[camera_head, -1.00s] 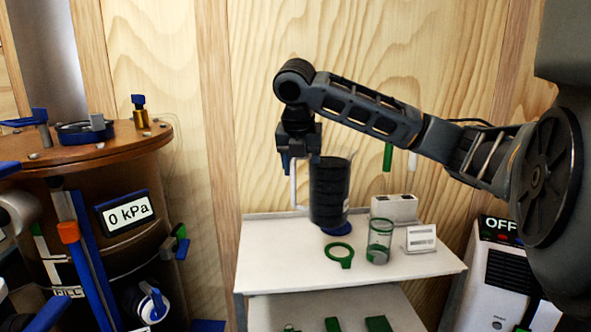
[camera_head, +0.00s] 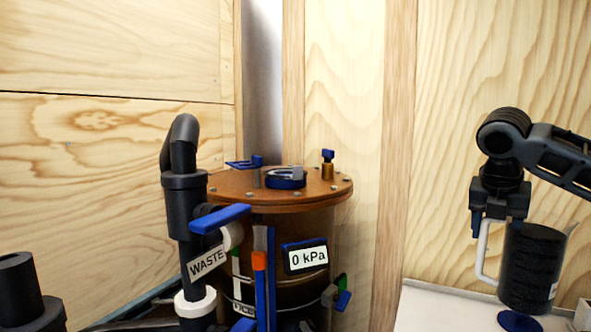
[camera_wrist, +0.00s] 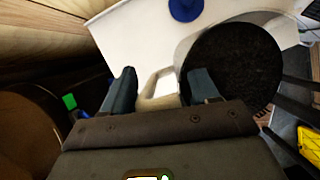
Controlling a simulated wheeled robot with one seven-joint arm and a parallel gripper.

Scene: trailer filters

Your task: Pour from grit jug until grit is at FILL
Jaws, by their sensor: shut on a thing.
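My gripper (camera_head: 497,212) is shut on the pale handle (camera_wrist: 160,90) of the grit jug (camera_head: 532,265), at the right of the head view. The jug is upright and filled with dark grit (camera_wrist: 235,70), which shows from above in the wrist view. It is held above the white table. The brown tank (camera_head: 275,225) stands left of it, with a flat lid (camera_head: 225,185) and a blue ring fitting (camera_head: 286,178) on top. Its gauge (camera_head: 306,257) reads 0 kPa. A label low on the tank (camera_head: 243,309) is partly hidden behind blue and orange parts.
A black pipe (camera_head: 184,225) with a blue valve handle (camera_head: 220,218) and a WASTE label stands left of the tank. A blue disc (camera_head: 520,321) lies on the white table (camera_head: 440,308). A wooden wall is close behind.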

